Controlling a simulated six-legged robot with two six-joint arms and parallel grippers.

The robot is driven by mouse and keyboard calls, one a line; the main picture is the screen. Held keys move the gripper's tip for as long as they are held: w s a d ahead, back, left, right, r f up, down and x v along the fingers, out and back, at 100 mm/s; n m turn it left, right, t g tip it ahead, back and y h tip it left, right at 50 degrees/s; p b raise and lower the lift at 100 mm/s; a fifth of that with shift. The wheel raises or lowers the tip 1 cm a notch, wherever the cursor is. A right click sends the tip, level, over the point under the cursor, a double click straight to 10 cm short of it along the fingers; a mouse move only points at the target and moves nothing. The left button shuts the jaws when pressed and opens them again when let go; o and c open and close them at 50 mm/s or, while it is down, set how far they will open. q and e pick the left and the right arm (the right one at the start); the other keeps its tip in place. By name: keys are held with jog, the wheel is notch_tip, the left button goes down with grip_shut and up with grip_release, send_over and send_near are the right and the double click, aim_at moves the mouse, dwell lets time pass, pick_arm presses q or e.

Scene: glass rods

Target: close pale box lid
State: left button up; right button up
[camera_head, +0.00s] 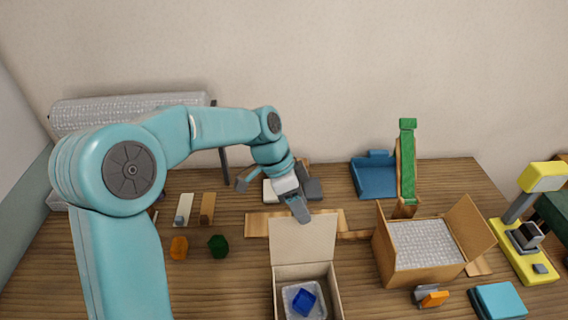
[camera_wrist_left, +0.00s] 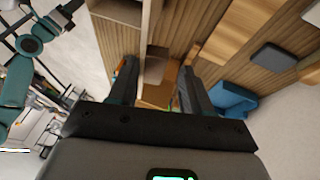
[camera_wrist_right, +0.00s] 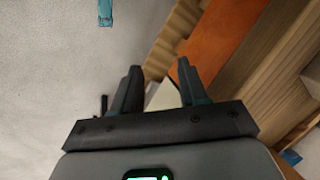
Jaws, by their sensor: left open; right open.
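The pale box (camera_head: 337,292) stands open at the front of the table. Its lid (camera_head: 303,243) is raised at the back edge and stands up. Inside lies a blue block (camera_head: 303,300) in a pale, bubbly lining. My left gripper (camera_head: 298,208) reaches down at the top edge of the lid, open and empty; I cannot tell whether it touches the lid. In the left wrist view its two fingers (camera_wrist_left: 157,88) are apart. My right gripper (camera_wrist_right: 157,88) shows only in its own wrist view, with its fingers apart and nothing between them.
A cardboard box (camera_head: 405,275) with bubble wrap stands open to the right. Behind are a blue tray (camera_head: 373,180) and a green strip (camera_head: 407,160). A yellow device (camera_head: 520,262) and teal block (camera_head: 498,300) are far right.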

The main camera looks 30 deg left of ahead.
pick_arm(q)
jog(key=b+v, duration=0.1)
jog(key=v, duration=0.7)
jog(key=shift+r, duration=0.15)
jog(key=shift+s, duration=0.15)
jog(key=s+v, duration=0.1)
jog(key=v, duration=0.7)
jog(key=x, duration=0.7)
jog(key=p+x, duration=0.1)
jog(key=x, duration=0.7)
jog(key=shift+w, duration=0.25)
jog(key=shift+f, duration=0.5)
jog(key=shift+s, duration=0.1)
